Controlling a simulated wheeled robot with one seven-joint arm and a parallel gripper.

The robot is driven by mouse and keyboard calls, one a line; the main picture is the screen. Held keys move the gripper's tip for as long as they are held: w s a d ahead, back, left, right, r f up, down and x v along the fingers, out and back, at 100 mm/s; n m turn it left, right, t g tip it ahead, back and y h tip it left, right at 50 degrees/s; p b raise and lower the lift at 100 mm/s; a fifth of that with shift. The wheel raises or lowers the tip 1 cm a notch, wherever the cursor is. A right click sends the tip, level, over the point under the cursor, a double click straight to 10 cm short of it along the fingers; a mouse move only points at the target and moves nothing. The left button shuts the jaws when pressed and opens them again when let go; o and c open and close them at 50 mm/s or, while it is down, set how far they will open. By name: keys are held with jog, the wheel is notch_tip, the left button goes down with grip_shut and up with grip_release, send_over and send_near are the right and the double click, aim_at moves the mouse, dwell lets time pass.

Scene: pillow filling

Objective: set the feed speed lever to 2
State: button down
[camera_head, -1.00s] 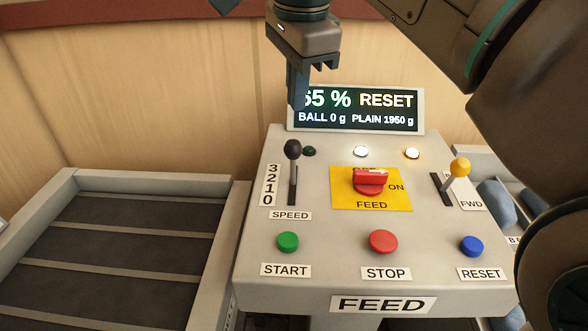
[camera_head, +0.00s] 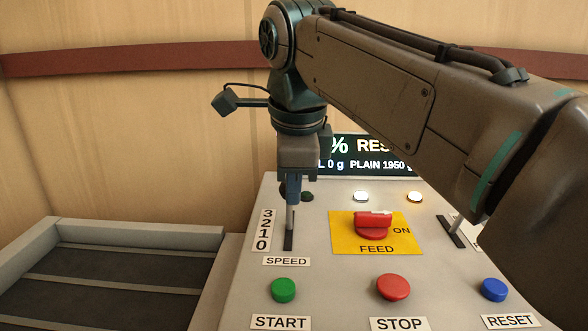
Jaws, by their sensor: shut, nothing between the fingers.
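The speed lever's grey shaft (camera_head: 290,217) rises from a dark slot (camera_head: 288,242) on the feed panel, beside the label with the numbers 3, 2, 1, 0 (camera_head: 264,230). The lever's black knob is mostly hidden behind my gripper; a dark edge shows just left of the fingers. I cannot tell exactly which number the lever stands at. My gripper (camera_head: 293,198) points down, with its fingers shut and empty, in front of the knob in this view. Whether it touches the lever cannot be told.
The red feed switch (camera_head: 373,225) on its yellow plate is right of the lever. Green (camera_head: 284,289), red (camera_head: 393,287) and blue (camera_head: 494,290) buttons line the front. My arm partly covers the display (camera_head: 370,150) and the FWD lever. A dark conveyor (camera_head: 90,281) lies left.

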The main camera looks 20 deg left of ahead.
jog(key=shift+w+a+f, duration=0.15)
jog(key=shift+w+a, duration=0.05)
jog(key=shift+w, duration=0.35)
jog(key=shift+w+a+f, duration=0.15)
jog(key=shift+w+a, duration=0.1)
jog(key=shift+w, duration=0.25)
jog(key=shift+w+a+f, duration=0.15)
jog(key=shift+w+a, duration=0.05)
jog(key=shift+w, duration=0.35)
jog(key=shift+r, duration=0.1)
jog(key=p, duration=0.2)
jog(key=w+g+p, duration=0.1)
jog(key=p, duration=0.2)
jog(key=w+g+p, duration=0.1)
jog(key=p, duration=0.1)
jog(key=shift+w+a+r, duration=0.1)
jog(key=shift+a+r, duration=0.15)
jog(key=shift+r, duration=0.1)
jog(key=shift+w+f+h+p, duration=0.15)
jog(key=shift+h+p, duration=0.15)
jog(key=shift+p, duration=0.15)
jog(key=shift+f, duration=0.1)
